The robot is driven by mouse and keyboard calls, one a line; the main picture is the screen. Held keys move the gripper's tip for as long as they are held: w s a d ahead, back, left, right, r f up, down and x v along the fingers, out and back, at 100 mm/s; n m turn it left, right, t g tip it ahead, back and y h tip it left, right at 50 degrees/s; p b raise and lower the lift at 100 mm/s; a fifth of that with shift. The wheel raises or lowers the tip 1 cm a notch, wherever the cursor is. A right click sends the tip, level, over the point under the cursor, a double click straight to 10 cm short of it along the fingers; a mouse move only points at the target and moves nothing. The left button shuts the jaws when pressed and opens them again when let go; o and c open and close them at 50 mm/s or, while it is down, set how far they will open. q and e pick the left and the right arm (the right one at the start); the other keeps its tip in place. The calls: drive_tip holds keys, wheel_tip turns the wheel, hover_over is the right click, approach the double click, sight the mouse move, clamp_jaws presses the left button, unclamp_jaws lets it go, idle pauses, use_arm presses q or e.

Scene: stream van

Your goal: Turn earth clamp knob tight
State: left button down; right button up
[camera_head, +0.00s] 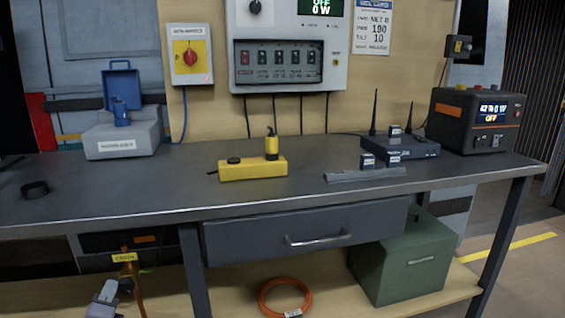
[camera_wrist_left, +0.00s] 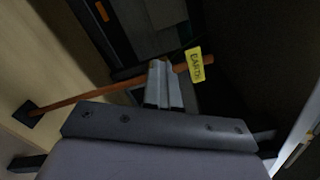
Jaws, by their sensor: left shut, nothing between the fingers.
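The earth post is an orange rod (camera_head: 135,280) with a yellow label (camera_head: 123,257), standing below the bench at the lower left of the head view. In the left wrist view the orange rod (camera_wrist_left: 90,97) runs across the picture, with the yellow EARTH label (camera_wrist_left: 196,65) near its upper end. My left gripper (camera_head: 122,284) is low beside the rod; in the wrist view its fingers (camera_wrist_left: 160,72) are shut and empty, overlapping the rod near the label. I cannot tell whether they touch it. The clamp knob is not clearly visible. My right gripper is not in view.
The grey workbench (camera_head: 150,195) and its drawer (camera_head: 305,240) are above and right of the gripper. A lower shelf (camera_head: 235,285) holds an orange cable coil (camera_head: 285,298) and a green box (camera_head: 402,265). A bench leg (camera_head: 194,270) stands right of the rod.

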use_arm(q)
drive_tip(key=shift+s+d+f, duration=0.15)
drive_tip(key=shift+d+f, duration=0.1)
drive_tip(key=shift+d, duration=0.35)
drive_tip(key=shift+r, duration=0.15)
drive_tip(key=shift+d+r+p, duration=0.25)
drive_tip(key=shift+r+p, duration=0.15)
drive_tip(key=shift+f, duration=0.1)
drive_tip(key=shift+a, duration=0.15)
drive_tip(key=shift+a+r, duration=0.1)
drive_tip(key=shift+r, duration=0.1)
drive_tip(key=shift+s, duration=0.15)
drive_tip(key=v, duration=0.3)
drive_tip(key=p+v, duration=0.1)
drive_tip(key=v, duration=0.1)
drive_tip(key=shift+s+a+r, duration=0.2)
drive_tip(key=shift+s, duration=0.2)
